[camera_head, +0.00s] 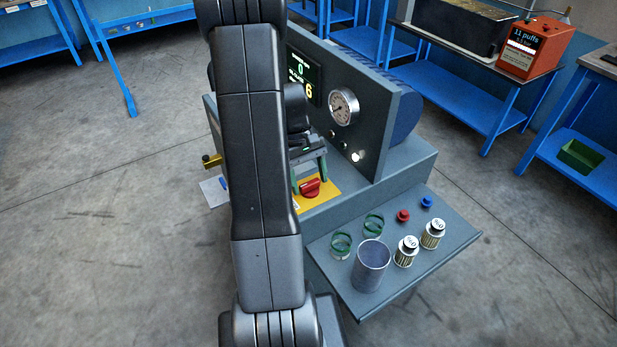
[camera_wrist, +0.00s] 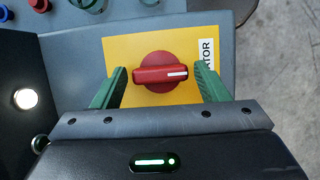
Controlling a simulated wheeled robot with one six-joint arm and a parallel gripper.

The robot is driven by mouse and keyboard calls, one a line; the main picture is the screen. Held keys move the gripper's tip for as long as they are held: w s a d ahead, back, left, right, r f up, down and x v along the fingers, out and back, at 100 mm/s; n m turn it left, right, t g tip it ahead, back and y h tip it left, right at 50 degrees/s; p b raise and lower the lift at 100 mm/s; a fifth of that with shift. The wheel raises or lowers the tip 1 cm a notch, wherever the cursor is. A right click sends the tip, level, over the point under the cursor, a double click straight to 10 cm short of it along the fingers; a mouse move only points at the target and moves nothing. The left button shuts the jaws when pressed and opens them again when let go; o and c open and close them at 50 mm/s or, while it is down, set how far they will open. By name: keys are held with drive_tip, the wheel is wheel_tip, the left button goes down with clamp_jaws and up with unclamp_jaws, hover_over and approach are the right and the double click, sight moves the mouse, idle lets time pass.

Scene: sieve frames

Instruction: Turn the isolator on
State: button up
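The isolator is a red rotary knob (camera_wrist: 160,72) on a yellow plate (camera_wrist: 112,45), with a label ending in "ATOR" beside it. In the wrist view its grip bar lies across the picture, with a white mark at its right end. The red knob (camera_head: 311,187) and yellow plate (camera_head: 330,194) also show in the head view, low on the machine. My gripper (camera_wrist: 160,82) is open, with one green finger on each side of the knob. The fingers appear apart from the knob. My gripper also shows in the head view (camera_head: 308,177), partly hidden behind my arm.
The grey machine panel (camera_head: 375,110) with a gauge (camera_head: 343,108) and a lit white lamp (camera_head: 357,156) rises beside the knob.

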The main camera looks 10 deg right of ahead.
drive_tip(key=shift+o, duration=0.5)
drive_tip(key=shift+w+r, duration=0.15)
drive_tip(key=shift+r, duration=0.15)
drive_tip(key=v, duration=1.3)
drive_tip(key=shift+a, duration=0.1)
drive_tip(key=x, duration=1.3)
drive_tip(key=shift+f, duration=0.2)
drive_tip(key=shift+s+f, duration=0.2)
drive_tip(key=shift+r+n, duration=0.1)
drive_tip(key=shift+n, duration=0.4)
